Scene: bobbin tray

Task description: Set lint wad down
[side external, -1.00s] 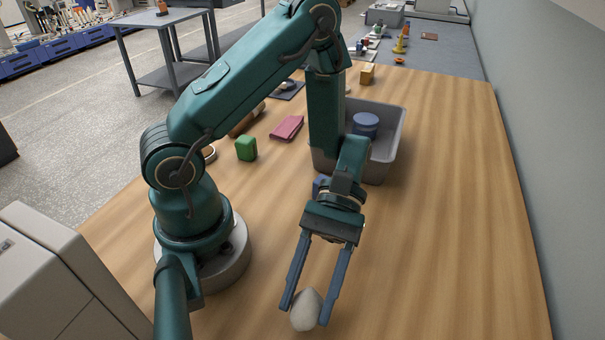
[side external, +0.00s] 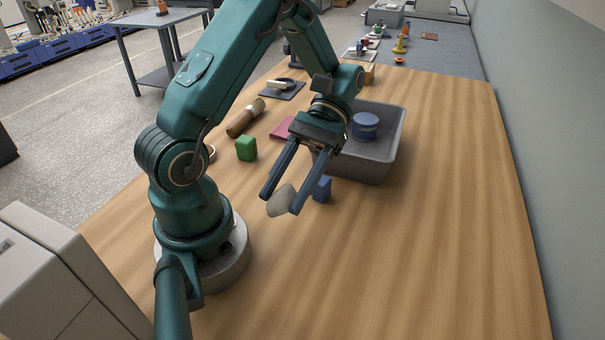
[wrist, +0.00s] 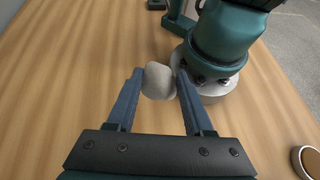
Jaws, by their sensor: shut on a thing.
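The lint wad (side external: 281,200) is a rounded, off-white lump. My gripper (side external: 281,203) is shut on it, and it sits between the two fingertips. In the side external view it appears held above the wooden table, left of the blue block.
A grey tray (side external: 362,172) holding a blue round bobbin (side external: 365,124) stands behind the gripper. A blue block (side external: 322,189), green block (side external: 246,148), pink item (side external: 281,129) and brown roll (side external: 244,119) lie nearby. The table's right side (side external: 450,200) is clear.

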